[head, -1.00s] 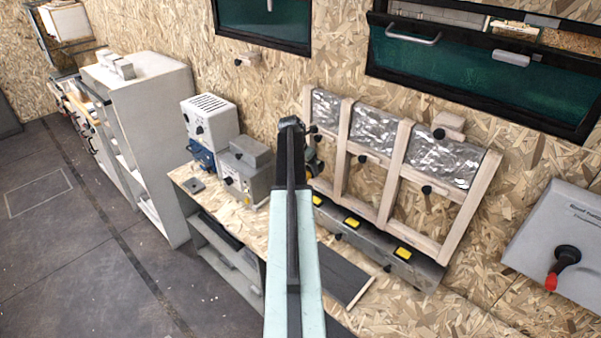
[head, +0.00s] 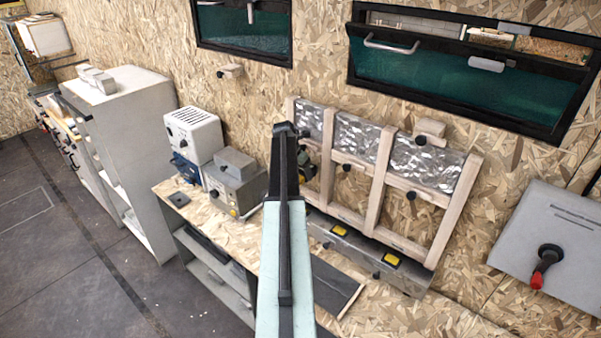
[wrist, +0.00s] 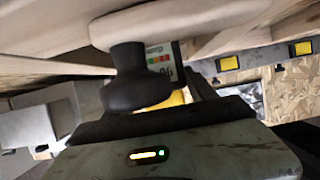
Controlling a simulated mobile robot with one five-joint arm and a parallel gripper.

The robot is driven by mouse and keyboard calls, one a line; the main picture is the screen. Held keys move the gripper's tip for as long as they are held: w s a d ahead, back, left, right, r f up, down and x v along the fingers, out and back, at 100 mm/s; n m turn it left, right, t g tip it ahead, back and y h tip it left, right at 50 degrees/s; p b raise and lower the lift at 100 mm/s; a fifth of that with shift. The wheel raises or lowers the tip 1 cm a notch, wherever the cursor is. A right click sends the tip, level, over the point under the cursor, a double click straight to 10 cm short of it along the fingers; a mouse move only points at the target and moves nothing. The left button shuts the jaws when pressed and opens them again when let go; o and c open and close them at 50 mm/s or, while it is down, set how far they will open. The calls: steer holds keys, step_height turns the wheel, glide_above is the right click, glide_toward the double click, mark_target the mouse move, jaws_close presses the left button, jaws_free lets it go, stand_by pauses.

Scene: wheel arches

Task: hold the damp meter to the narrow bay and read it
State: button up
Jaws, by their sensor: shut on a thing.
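The damp meter (wrist: 160,60) shows in part in the wrist view, with a small screen, coloured bars and yellow on its body (wrist: 176,98). A dark round knob in front hides part of its screen, so I cannot read it fully. My gripper (wrist: 172,85) is shut on the meter; its fingers are mostly hidden. In the head view my arm covers most of the gripper, and only a dark and yellow bit (head: 303,165) shows beside it. The wooden frame (head: 378,180) has several bays with silver foil at the top. The leftmost, narrowest-looking bay (head: 310,120) is partly behind my arm.
A dark knob (wrist: 135,85) and pale wood are very close to the wrist camera. A grey box with yellow labels (head: 365,258) lies below the frame. Grey devices (head: 235,185) stand on the bench (head: 235,235). A panel with a red-tipped handle (head: 550,240) is at right.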

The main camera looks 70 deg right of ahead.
steer(key=shift+s+d, duration=0.1)
steer(key=shift+d, duration=0.4)
stand_by(0.8)
steer(key=shift+a, duration=0.15)
steer(key=a, duration=0.3)
steer(key=w+a, duration=0.1)
steer(key=a, duration=0.2)
steer(key=w+a, duration=0.1)
steer(key=a, duration=0.2)
steer(key=shift+w+a, duration=0.25)
steer(key=shift+a, duration=0.05)
step_height(320, 180, down, 16)
steer(key=b, duration=1.5)
steer(key=shift+b, duration=0.4)
steer(key=shift+r, duration=0.1)
